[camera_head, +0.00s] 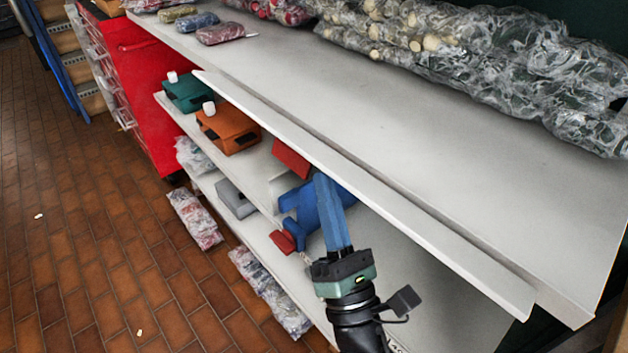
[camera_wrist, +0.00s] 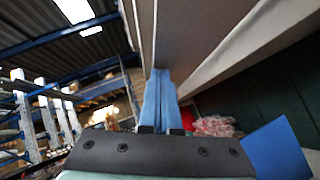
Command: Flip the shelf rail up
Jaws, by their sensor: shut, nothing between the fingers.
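The shelf rail (camera_head: 440,242) is a long pale strip along the front edge of the upper shelf (camera_head: 470,165). It hangs tilted outward and down, with a dark gap between it and the shelf top. My gripper (camera_head: 321,178) has blue fingers pressed together with nothing between them. In the head view it points up from below, its tips at the rail's lower edge near mid-length. Whether they touch the rail is unclear. In the wrist view the shut fingers (camera_wrist: 161,74) end just below a pale panel and a narrow pale strip.
Clear bags of pale goods (camera_head: 430,40) lie along the shelf's back. A red cabinet (camera_head: 140,85) is at left; the brick floor (camera_head: 90,230) there is mostly clear.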

